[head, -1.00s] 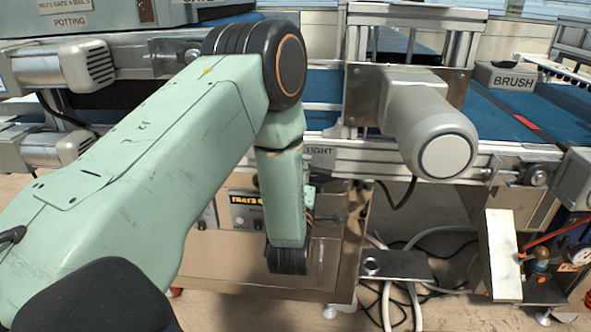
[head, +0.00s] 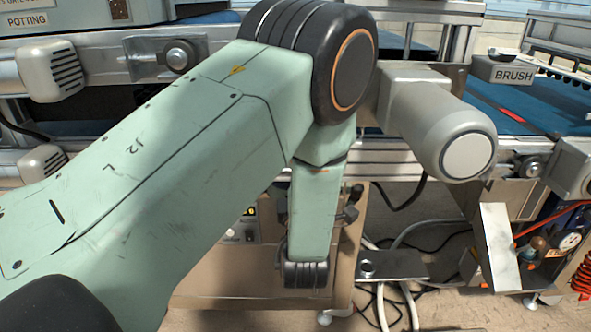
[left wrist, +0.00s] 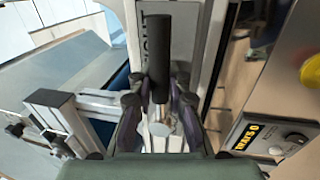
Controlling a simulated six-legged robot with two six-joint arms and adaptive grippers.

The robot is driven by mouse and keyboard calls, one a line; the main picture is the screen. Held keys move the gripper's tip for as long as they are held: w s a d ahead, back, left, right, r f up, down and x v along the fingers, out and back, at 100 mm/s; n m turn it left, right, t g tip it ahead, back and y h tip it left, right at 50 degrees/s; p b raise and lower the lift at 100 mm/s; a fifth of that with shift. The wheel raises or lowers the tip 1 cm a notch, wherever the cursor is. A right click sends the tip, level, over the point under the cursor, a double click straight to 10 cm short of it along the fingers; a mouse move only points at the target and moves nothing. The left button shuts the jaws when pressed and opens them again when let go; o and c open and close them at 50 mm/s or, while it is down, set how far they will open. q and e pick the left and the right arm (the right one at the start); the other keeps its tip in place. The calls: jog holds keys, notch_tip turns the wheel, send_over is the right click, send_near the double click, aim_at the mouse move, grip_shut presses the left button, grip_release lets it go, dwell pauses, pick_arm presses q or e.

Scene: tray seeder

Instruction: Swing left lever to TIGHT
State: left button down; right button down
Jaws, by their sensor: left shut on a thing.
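The lever (left wrist: 158,50) shows in the left wrist view as a black cylindrical grip on a bright metal shaft. The dark fingers of my left gripper (left wrist: 159,100) stand on both sides of it and are shut on it, around the lower part of the grip. A pale strip with partly covered lettering lies behind the lever; only the end of the word is readable. In the head view my left arm hides most of the gripper and lever; a small dark knob (head: 355,192) pokes out right of my wrist. My right gripper is not in view.
A grey cylindrical motor (head: 440,130) juts out just right of my left arm. A BRUSH block (head: 508,72) sits by the blue belt; cables and hoses lie on the floor below.

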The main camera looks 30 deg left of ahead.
pick_arm(q)
jog(key=shift+s+f, duration=0.1)
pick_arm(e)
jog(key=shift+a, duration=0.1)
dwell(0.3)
pick_arm(q)
jog(key=c, duration=1.3)
grip_release()
jog(key=shift+r, duration=0.2)
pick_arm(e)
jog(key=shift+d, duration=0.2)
